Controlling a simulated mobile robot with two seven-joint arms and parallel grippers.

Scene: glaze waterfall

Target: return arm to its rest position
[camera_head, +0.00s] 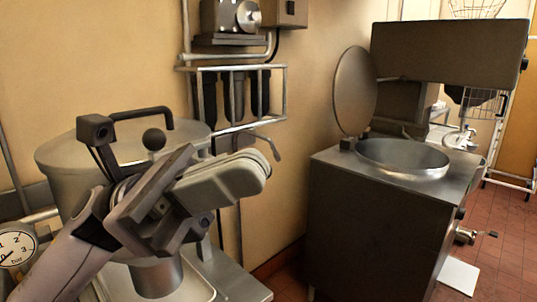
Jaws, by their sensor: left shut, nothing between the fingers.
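My left arm (75,250) comes in from the lower left. Its gripper (258,168) points to the right, held in front of the large metal vessel (60,165) at the left. The fingers are shut together and I see nothing held in them. The gripper covers part of the vessel and of the wall behind. My right gripper is not in view.
A steel cabinet (375,235) with a round open bowl (402,160) and a raised round lid (354,92) stands at the right. A wall rack (238,125) holds dark-handled tools. A pressure gauge (15,247) shows at lower left. Red tiled floor (500,225) lies at right.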

